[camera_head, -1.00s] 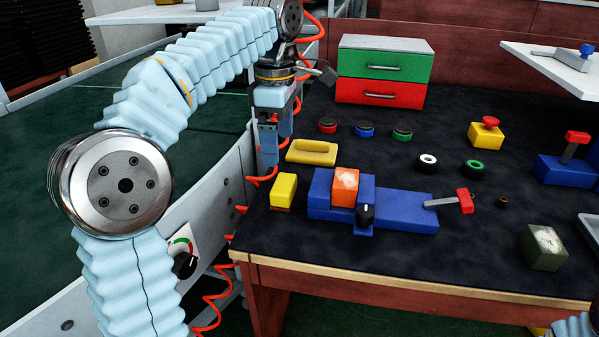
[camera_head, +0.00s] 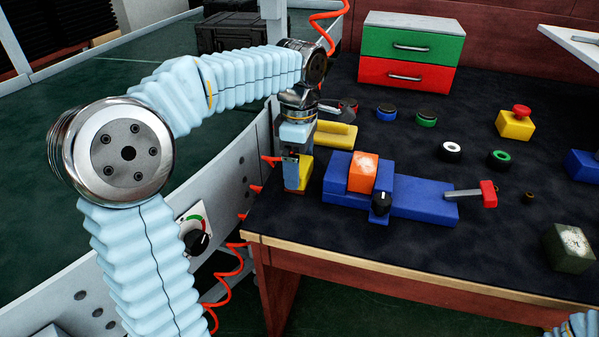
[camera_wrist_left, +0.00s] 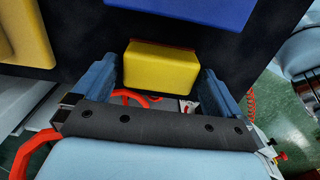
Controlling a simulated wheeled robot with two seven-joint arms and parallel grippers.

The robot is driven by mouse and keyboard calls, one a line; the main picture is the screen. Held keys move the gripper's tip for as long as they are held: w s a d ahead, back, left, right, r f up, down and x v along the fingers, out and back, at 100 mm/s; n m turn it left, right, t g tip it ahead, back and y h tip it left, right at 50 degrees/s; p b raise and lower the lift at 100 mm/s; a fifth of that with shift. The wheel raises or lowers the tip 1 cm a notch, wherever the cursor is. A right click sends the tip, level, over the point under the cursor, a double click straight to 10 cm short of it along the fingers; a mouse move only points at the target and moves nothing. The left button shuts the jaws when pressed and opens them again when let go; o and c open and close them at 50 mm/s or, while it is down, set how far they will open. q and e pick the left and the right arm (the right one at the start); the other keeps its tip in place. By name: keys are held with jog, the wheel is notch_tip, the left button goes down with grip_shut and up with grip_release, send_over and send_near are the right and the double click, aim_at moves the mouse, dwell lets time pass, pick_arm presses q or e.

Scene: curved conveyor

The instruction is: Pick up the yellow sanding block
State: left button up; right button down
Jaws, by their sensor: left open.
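The yellow sanding block (camera_head: 306,171), with a reddish-brown underside, sits on the dark table mat near its left edge. In the head view my left gripper (camera_head: 297,182) hangs down over it and hides part of it. In the left wrist view the block (camera_wrist_left: 160,68) lies between the two blue fingers of my left gripper (camera_wrist_left: 160,74). The fingers are spread, one on each side of the block, with a small gap showing at the left. Whether the right finger touches it I cannot tell. My right gripper is not in view.
A yellow handled piece (camera_head: 337,134) lies just behind the block. A blue fixture (camera_head: 420,200) with an orange block (camera_head: 363,172) stands close to the right. The green-and-red drawer box (camera_head: 411,50) is at the back. The curved conveyor (camera_head: 75,110) runs along the left.

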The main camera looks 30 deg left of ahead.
pick_arm(q)
notch_tip(320, 180, down, 2)
jog(key=shift+f, duration=0.1)
jog(key=shift+c, duration=0.3)
jog(key=c, duration=0.7)
jog(key=shift+c, duration=0.2)
jog(key=shift+r, duration=0.65)
jog(key=s+d+r, duration=0.8)
jog(key=s+r, duration=0.3)
jog(key=r, duration=0.1)
jog(key=shift+s+b, duration=0.25)
jog(key=shift+b, duration=0.15)
